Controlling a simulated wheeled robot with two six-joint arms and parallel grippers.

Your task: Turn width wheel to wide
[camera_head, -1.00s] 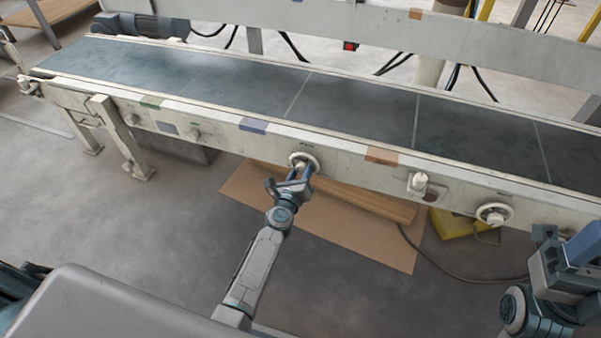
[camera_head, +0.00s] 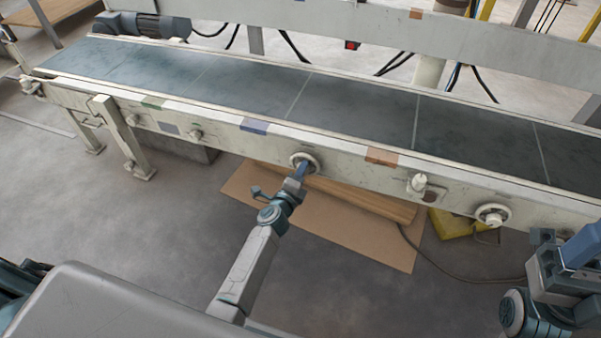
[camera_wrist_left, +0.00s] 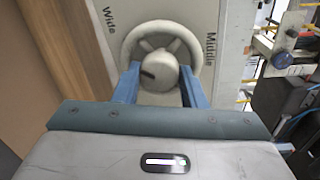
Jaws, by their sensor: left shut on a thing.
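The width wheel (camera_head: 303,155) is a pale handwheel on the conveyor's front side rail. In the left wrist view the wheel (camera_wrist_left: 161,27) has spokes and a round hub with a dark mark on its left part. The word "Wide" stands on the panel left of the wheel and "Middle" right of it. My left gripper (camera_head: 304,168) is at the wheel, its two blue fingers (camera_wrist_left: 160,84) on either side of the hub and shut on it. My right gripper is not clear; only blue and grey parts of that arm show at the lower right.
A second handwheel (camera_head: 493,215) and a pale knob (camera_head: 418,182) sit on the rail to the right. The dark belt (camera_head: 350,100) is empty. Cardboard (camera_head: 370,242) and a yellow object (camera_head: 455,223) lie on the floor below.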

